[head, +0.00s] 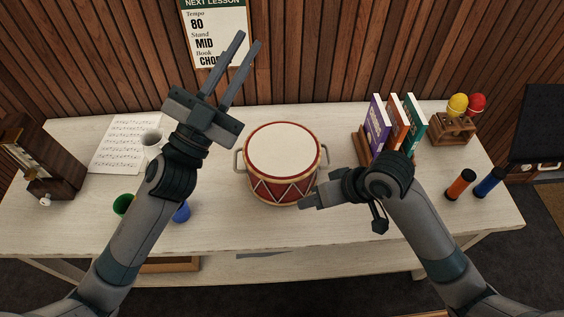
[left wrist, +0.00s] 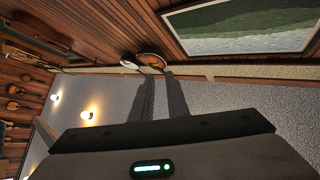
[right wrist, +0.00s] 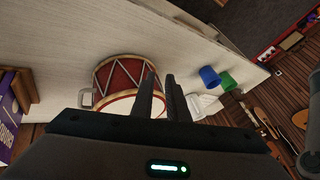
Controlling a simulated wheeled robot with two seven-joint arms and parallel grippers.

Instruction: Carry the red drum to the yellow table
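The red drum (head: 283,187) stands upright on a pale wooden table (head: 225,228), with a cream top and a metal handle on each side. It also shows in the right wrist view (right wrist: 125,75). My right gripper (head: 306,203) is beside the drum's front right side; its fingers overlap the drum in the right wrist view, a narrow gap shows between them, and contact cannot be told. My left gripper (head: 249,39) is raised behind and left of the drum, pointing at the wall, its fingers apart and empty. No yellow table is in view.
A metronome (head: 38,160), sheet music (head: 122,145), a grey cup (head: 152,138), a green cup (head: 122,205) and a blue cup (head: 181,213) are left. Books (head: 391,124), maracas in a holder (head: 452,129), an orange shaker (head: 460,185) and a blue shaker (head: 488,182) are right.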

